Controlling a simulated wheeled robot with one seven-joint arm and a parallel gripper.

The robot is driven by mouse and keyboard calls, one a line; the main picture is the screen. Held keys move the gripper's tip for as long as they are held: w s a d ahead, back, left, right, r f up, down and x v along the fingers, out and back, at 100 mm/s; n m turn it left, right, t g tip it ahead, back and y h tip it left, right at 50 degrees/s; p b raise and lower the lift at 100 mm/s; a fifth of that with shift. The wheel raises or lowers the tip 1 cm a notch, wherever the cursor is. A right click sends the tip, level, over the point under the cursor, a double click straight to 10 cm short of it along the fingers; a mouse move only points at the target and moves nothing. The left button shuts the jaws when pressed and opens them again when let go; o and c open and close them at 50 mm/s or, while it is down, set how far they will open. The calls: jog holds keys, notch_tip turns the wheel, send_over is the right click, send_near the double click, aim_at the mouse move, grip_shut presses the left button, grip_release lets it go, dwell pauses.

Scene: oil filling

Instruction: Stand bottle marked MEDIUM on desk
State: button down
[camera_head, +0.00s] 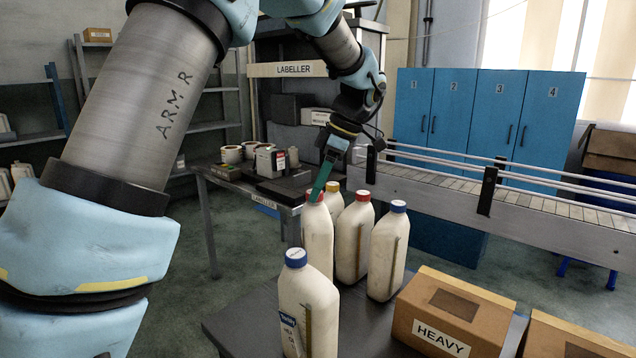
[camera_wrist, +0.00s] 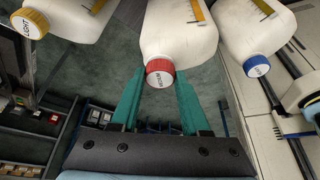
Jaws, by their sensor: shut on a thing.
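My gripper (camera_head: 325,172) points down with its teal fingers shut at the red cap of a white bottle (camera_head: 316,240), left of the other bottles at the back. In the wrist view this bottle (camera_wrist: 178,30) shows between the fingers, its red cap lettered, seemingly MEDIUM. It looks upright in the head view; its base is hidden behind the front bottle, so I cannot tell whether it touches the desk (camera_head: 245,325). A second red-capped bottle (camera_head: 353,240) stands just to its right.
A blue-capped bottle (camera_head: 308,305) stands in front and another (camera_head: 387,255) stands at the right. A yellow-capped bottle (camera_head: 335,203) is partly hidden behind. A HEAVY carton (camera_head: 455,305) sits on the desk's right. The conveyor (camera_head: 530,215) and labeller table (camera_head: 235,183) lie beyond.

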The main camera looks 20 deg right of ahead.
aim_at(318, 203)
jog(key=shift+f+b, duration=1.35)
jog(key=shift+f, duration=0.85)
jog(key=shift+r, duration=0.15)
jog(key=shift+f, duration=0.2)
grip_release()
jog(key=shift+a+f, duration=0.1)
dwell(0.4)
jog(key=shift+s+r+p, duration=0.1)
jog(key=shift+r+p, duration=2.25)
jog(key=shift+r, duration=1.25)
